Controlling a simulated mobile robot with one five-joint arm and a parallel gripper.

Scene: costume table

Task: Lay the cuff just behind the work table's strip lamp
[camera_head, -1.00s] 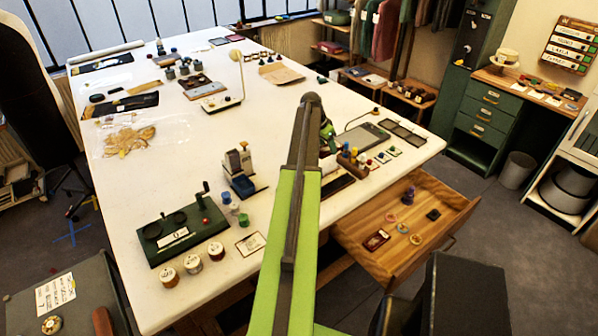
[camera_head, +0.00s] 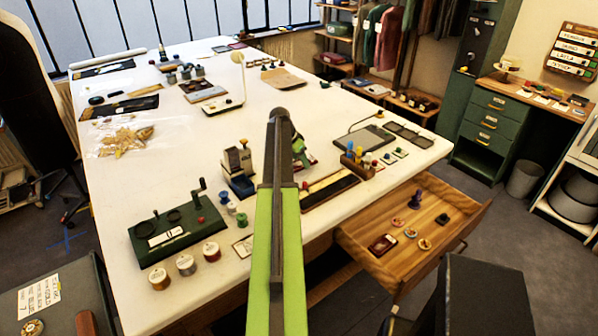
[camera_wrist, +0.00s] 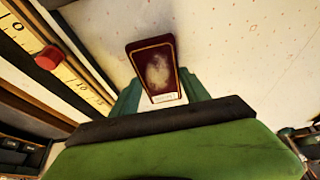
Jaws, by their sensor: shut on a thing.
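A flat dark red piece with gold edging and a pale oval patch, seemingly the cuff (camera_wrist: 153,68), is between the green fingers of my gripper (camera_wrist: 157,95) in the wrist view. My gripper is shut on it, above the white table top. In the head view my arm hides most of the gripper (camera_head: 299,150), over the table's near right part. The white work table (camera_head: 190,135) carries a white lamp-like thing with a thin upright stem (camera_head: 240,82), farther back and left of my gripper. I cannot tell for sure that this is the strip lamp.
A ruled wooden strip (camera_wrist: 72,72) with a red knob lies beside the gripper. An open drawer (camera_head: 375,222) juts out at the near right. Bare table top lies between my gripper and the lamp-like thing.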

